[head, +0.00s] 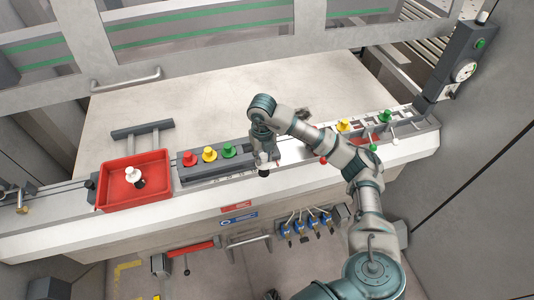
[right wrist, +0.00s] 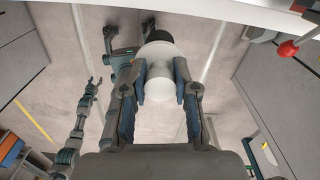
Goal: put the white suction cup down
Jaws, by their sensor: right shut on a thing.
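My right gripper (head: 263,152) is shut on the white suction cup (right wrist: 163,72), which has a black end (right wrist: 160,37). In the head view the cup (head: 263,161) hangs below the gripper, at the front edge of the ledge and to the right of the grey rack (head: 205,178). In the right wrist view it sits between both fingers (right wrist: 160,85). Another white piece with a black end (head: 133,175) lies in the red tray (head: 161,193). My left gripper (right wrist: 93,86) is empty, with its fingers apart, in the right wrist view.
More coloured pieces stand at the right, including a yellow one (head: 343,126) and a green one (head: 385,117). A gauge post (head: 462,62) rises at the far right. The broad bed behind is mostly clear.

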